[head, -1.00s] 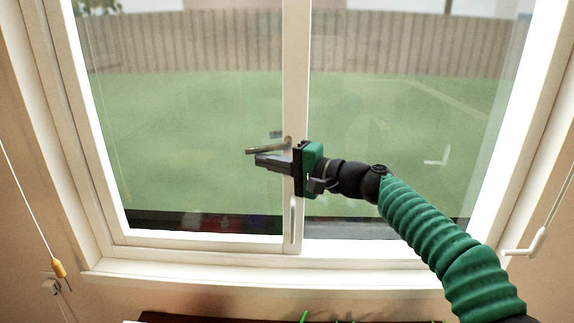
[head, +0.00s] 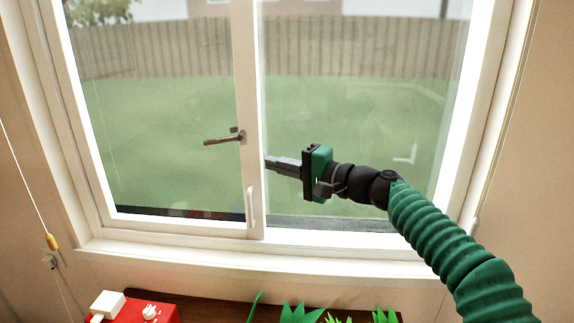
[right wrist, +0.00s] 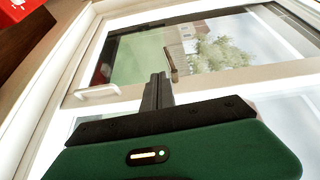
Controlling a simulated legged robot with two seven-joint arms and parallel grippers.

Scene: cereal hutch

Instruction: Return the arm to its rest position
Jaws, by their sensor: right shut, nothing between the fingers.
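My right arm reaches in from the lower right of the head view, with a green ribbed sleeve. Its gripper (head: 268,163) is shut and empty in front of the window, to the right of the window's centre post. In the right wrist view the shut fingers (right wrist: 158,78) point toward the window. A metal window latch handle (head: 224,138) sticks out to the left from the centre post, apart from the gripper in the head view. It also shows in the right wrist view (right wrist: 171,63). My left gripper is not in view.
The window's centre post (head: 250,110) carries a white pull handle (head: 251,207). Below the sill (head: 250,258) are a dark wooden top (head: 210,308), a red box (head: 155,311) and green leaves (head: 300,313). A blind cord (head: 28,185) hangs at left.

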